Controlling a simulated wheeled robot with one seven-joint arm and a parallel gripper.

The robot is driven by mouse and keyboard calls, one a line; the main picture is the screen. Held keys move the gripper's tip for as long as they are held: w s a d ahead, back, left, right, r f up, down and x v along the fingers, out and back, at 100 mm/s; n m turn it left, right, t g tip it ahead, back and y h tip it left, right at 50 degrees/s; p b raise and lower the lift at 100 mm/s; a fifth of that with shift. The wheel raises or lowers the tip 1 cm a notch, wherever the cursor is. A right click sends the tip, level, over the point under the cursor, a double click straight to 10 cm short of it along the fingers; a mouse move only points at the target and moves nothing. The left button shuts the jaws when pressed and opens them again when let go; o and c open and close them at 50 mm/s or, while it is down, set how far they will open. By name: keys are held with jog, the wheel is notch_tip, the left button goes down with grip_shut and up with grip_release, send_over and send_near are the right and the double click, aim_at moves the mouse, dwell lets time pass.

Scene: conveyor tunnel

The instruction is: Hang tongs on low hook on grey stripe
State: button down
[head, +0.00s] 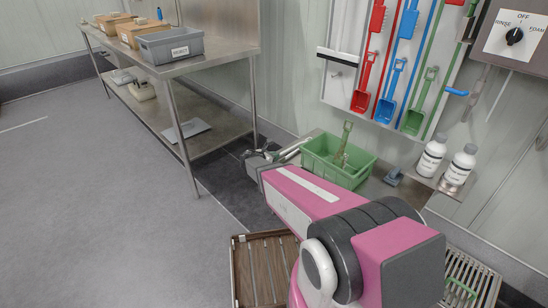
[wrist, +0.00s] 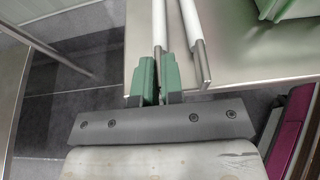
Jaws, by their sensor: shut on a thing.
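My gripper (head: 262,157) is shut on the tongs (head: 293,148), just left of the green crate. In the wrist view the green finger pads of my gripper (wrist: 158,78) close on one metal leg of the tongs (wrist: 189,18). The tongs' legs have white sleeves and run away from me over a steel surface; their far ends are out of that view. The grey stripe (head: 341,85) is at the left of the wall board, above and right of my gripper. A dark bar (head: 337,57) crosses it, and a small low hook (head: 336,74) shows below.
A green crate (head: 363,180) stands on a steel shelf beside my gripper, with white bottles (head: 432,155) to its right. Red, blue and green scoops hang on the board (head: 397,60). A steel table (head: 225,50) stands left. A wooden crate (head: 240,285) is below.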

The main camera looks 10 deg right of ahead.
jog(key=c, duration=1.3)
grip_release()
jog(key=shift+o, duration=0.2)
jog(key=shift+r, duration=0.1)
jog(key=v, duration=1.2)
jog(key=s+d+r+m+g+y, duration=0.2)
jog(key=s+d+m+g+y, duration=0.2)
jog(key=s+m, duration=0.5)
jog(key=s+d+r+m+g+y, duration=0.2)
jog(key=s+d+m+y, duration=0.4)
jog(key=m, duration=0.9)
jog(key=shift+s+m+g+y, duration=0.4)
jog(key=shift+s+g+y, duration=0.45)
jog(key=shift+s, duration=1.05)
jog(key=shift+r, duration=0.1)
